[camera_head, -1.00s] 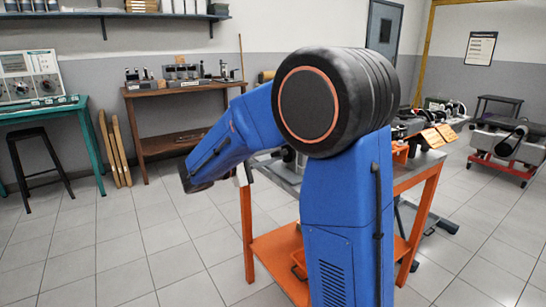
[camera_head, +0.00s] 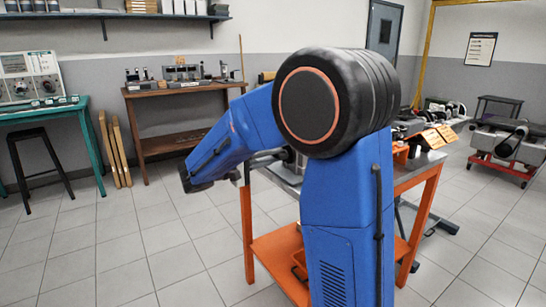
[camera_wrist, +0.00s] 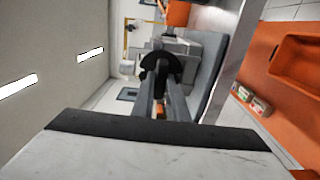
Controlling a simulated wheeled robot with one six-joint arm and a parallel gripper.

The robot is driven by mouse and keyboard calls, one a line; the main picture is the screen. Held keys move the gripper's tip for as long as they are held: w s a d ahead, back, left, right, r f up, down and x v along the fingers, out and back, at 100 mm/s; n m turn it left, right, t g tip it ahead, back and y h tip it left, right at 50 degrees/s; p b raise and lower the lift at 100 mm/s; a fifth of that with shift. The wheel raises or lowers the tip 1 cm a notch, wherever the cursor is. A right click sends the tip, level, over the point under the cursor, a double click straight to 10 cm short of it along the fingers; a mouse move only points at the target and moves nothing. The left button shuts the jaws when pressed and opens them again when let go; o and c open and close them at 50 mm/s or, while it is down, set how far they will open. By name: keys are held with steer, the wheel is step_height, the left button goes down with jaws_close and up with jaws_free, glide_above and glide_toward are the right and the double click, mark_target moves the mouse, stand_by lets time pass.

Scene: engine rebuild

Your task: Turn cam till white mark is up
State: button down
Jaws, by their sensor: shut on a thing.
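In the wrist view, a dark, rounded, fan-shaped piece (camera_wrist: 161,67), which looks like the cam, stands at the ends of the two grey fingers of my gripper (camera_wrist: 159,88). The fingers are close together and shut on it. I cannot make out a white mark on it, and its lower part is hidden by the fingers.
An orange-framed bench (camera_head: 428,195) stands behind my arm; an orange tray (camera_wrist: 300,62) shows at right in the wrist view. A wooden bench with tools (camera_head: 185,88) and a teal table with a stool (camera_head: 40,110) stand left. Tiled floor is clear at front left.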

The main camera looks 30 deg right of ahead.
steer(key=shift+f, duration=0.1)
steer(key=c, duration=1.7)
jaws_free()
steer(key=shift+c, duration=0.2)
steer(key=shift+a, duration=0.1)
steer(key=a, duration=1.7)
steer(key=shift+s+a, duration=0.15)
steer(key=shift+s, duration=0.2)
